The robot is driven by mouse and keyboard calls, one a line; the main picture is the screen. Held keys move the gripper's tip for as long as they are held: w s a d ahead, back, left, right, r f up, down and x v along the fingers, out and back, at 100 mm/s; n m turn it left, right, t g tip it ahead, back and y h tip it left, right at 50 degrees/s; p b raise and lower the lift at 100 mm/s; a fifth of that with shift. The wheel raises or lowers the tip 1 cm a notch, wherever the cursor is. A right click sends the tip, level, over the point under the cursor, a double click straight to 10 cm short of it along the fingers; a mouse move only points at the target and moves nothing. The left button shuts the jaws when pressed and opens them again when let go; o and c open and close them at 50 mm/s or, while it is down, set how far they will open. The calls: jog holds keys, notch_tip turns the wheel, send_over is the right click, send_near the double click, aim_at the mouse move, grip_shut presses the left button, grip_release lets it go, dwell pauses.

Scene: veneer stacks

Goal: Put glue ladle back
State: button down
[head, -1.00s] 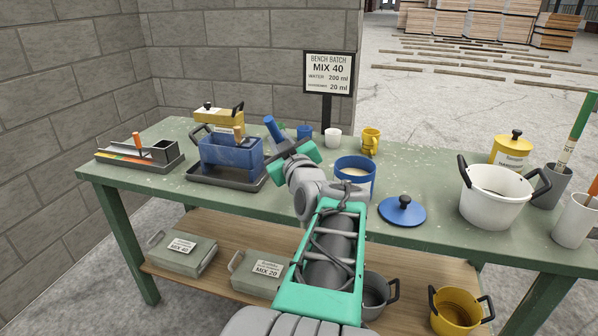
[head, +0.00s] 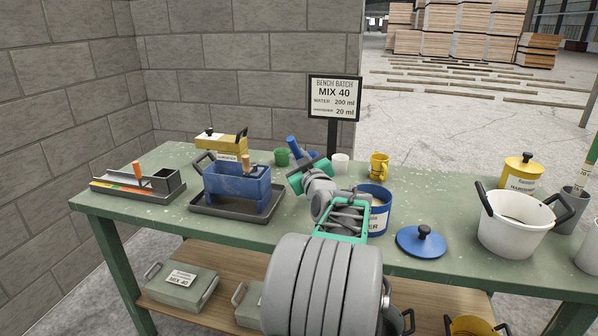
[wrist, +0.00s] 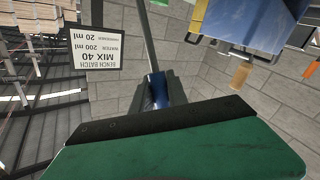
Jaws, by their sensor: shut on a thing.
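My gripper (head: 304,166) is shut on a blue handle (head: 292,144), which I take to be the glue ladle's. The handle slants up and left out of the jaws, above the bench. In the wrist view, the blue handle (wrist: 156,88) stands between dark fingers (wrist: 162,100). The ladle's lower end is hidden behind my gripper and arm. A blue pot (head: 378,222) with a white label and pale contents stands just right of my wrist, partly covered by it. A blue trough (head: 236,188) stands in a dark tray (head: 205,208) to the left.
Behind my gripper stand a green cup (head: 281,157), a white cup (head: 341,164) and a yellow mug (head: 378,166). The sign (head: 334,97) rises behind them. A blue lid (head: 420,243) and a white pot (head: 512,232) lie to the right. Bare bench (head: 150,220) shows front left.

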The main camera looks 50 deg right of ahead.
jog(key=shift+w+d+f, duration=0.2)
jog(key=shift+f, duration=0.6)
jog(key=shift+w+d+f, duration=0.15)
jog(key=shift+f, duration=0.7)
jog(key=shift+w+d+f, duration=0.2)
jog(key=shift+f, duration=0.6)
jog(key=c, duration=1.3)
grip_release()
